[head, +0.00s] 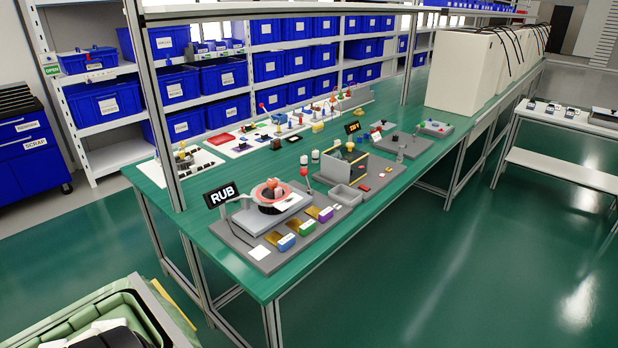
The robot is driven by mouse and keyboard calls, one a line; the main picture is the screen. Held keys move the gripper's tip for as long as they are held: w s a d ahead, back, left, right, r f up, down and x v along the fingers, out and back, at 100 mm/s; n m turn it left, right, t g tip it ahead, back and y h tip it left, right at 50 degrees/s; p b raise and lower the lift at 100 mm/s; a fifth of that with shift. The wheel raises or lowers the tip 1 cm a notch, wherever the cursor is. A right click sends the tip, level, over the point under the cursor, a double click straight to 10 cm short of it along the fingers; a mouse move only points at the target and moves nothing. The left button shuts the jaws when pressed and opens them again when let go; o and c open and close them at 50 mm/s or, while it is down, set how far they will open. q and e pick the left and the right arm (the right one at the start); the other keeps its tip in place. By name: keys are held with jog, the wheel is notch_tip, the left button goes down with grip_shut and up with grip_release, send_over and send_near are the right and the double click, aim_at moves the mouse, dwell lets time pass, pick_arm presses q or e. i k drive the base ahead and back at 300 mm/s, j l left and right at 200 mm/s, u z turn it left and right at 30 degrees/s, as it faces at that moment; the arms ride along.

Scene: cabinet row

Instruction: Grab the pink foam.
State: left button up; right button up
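No piece that is plainly pink foam can be made out. On the green workbench (225,236), at the station with the black RUB sign (220,195), a salmon-pink round piece (270,190) sits on a grey machine block; its material cannot be told. In front of it small blue (287,242), green (307,228) and purple (326,214) blocks stand in a row on a grey base plate (268,262), with flat gold pieces behind them. Neither of my grippers is in view.
Metal posts rise from the bench. More stations with small parts stand farther along it, and a large white box (462,72) is at its far end. Shelves of blue bins (107,98) line the back. Green floor (440,270) is open at the right. A green open container (95,315) is at the lower left.

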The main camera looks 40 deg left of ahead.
aim_at(278, 191)
jog(key=i+l+u, duration=0.1)
jog(key=i+u, duration=0.35)
jog(key=i+l+u, duration=0.4)
jog(key=i, duration=0.25)
jog(key=i+l+u, duration=0.45)
jog(key=i+j, duration=0.05)
jog(key=i, duration=0.05)
